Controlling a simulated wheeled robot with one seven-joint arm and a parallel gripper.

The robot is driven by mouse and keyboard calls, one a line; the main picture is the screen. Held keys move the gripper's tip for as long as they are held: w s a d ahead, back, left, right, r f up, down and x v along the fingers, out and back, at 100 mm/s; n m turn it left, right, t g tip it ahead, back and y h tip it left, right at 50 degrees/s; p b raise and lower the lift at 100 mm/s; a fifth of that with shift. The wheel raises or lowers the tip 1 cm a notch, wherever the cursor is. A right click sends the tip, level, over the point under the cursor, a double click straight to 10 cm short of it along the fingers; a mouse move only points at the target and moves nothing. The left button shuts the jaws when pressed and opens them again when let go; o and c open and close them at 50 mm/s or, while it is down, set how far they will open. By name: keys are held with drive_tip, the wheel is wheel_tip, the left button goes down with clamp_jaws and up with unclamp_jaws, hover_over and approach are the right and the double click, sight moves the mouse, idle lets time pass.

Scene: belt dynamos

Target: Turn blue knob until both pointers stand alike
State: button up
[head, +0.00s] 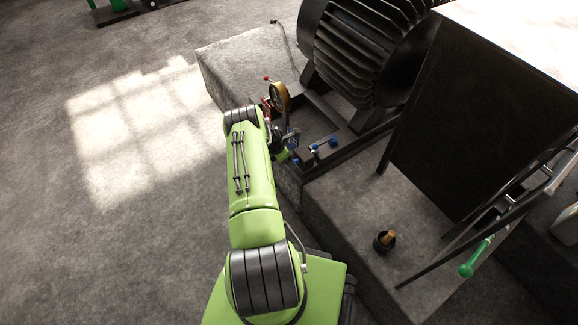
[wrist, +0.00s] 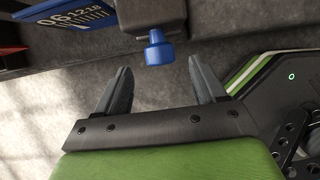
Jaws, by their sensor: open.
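A blue knob (wrist: 158,50) sticks out below a dark block in the wrist view. My gripper (wrist: 162,66) is open, its two grey fingers apart on either side with the knob between and slightly beyond their tips. No contact shows. In the head view my gripper (head: 283,151) is partly hidden by my own green arm. Small blue parts (head: 333,142) show beside it; I cannot tell which one is the knob in the wrist view. A brass round gauge (head: 279,97) stands behind, seen at a slant. I cannot make out either pointer.
A large black finned machine (head: 365,45) stands on the grey plinth (head: 235,62). A dark upright panel (head: 430,120) is to the right. A small dark pot (head: 384,241) stands on the near block. A blue number plate (wrist: 75,20) is at the wrist view's upper left. Open floor lies left.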

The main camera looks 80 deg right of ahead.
drive_tip(key=b+x, duration=0.1)
drive_tip(key=x, duration=0.4)
drive_tip(key=shift+b, duration=0.35)
drive_tip(key=shift+c, duration=0.5)
drive_tip(key=c, duration=1)
